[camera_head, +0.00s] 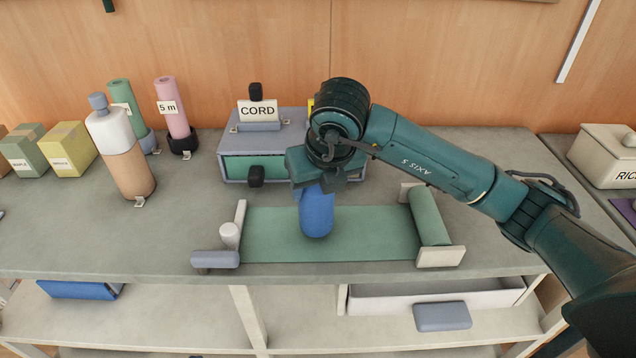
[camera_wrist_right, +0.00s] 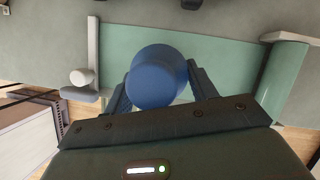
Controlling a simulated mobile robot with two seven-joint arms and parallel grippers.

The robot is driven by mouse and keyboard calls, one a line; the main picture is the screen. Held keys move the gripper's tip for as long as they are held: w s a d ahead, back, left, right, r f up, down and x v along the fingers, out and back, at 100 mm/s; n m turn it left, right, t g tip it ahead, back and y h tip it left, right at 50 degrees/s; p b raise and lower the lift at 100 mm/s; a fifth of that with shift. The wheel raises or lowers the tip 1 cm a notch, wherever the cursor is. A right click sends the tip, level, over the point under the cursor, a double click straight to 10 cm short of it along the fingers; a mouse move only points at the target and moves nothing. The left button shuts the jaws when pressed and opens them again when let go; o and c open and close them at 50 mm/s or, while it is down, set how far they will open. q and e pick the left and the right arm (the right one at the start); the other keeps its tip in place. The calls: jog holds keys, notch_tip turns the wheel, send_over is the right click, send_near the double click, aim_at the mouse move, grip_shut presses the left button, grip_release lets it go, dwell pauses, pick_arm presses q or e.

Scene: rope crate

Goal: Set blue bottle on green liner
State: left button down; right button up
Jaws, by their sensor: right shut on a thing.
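The blue bottle (camera_head: 316,214) is upright over the green liner (camera_head: 375,232), which lies flat on the grey bench top. My right gripper (camera_head: 318,185) is shut on the bottle's upper part from above. In the right wrist view the blue bottle (camera_wrist_right: 158,76) sits between the two fingers of the right gripper (camera_wrist_right: 160,92), with the green liner (camera_wrist_right: 225,62) behind it. I cannot tell whether the bottle's base touches the liner. My left gripper is not in view.
A rolled green end (camera_head: 429,217) with pale brackets bounds the liner at right; a white knob (camera_head: 230,235) and grey block (camera_head: 215,259) stand at left. A grey-green box labelled CORD (camera_head: 238,167) stands behind. A tan-and-white bottle (camera_head: 128,165) stands further left.

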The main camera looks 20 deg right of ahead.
jog(key=shift+f, duration=0.4)
pick_arm(q)
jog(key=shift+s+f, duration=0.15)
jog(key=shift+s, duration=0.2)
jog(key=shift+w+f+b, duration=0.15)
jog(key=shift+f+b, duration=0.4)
jog(key=shift+b, duration=0.25)
pick_arm(e)
jog(key=shift+f, duration=0.65)
jog(key=o, duration=1.2)
jog(key=shift+o, duration=0.2)
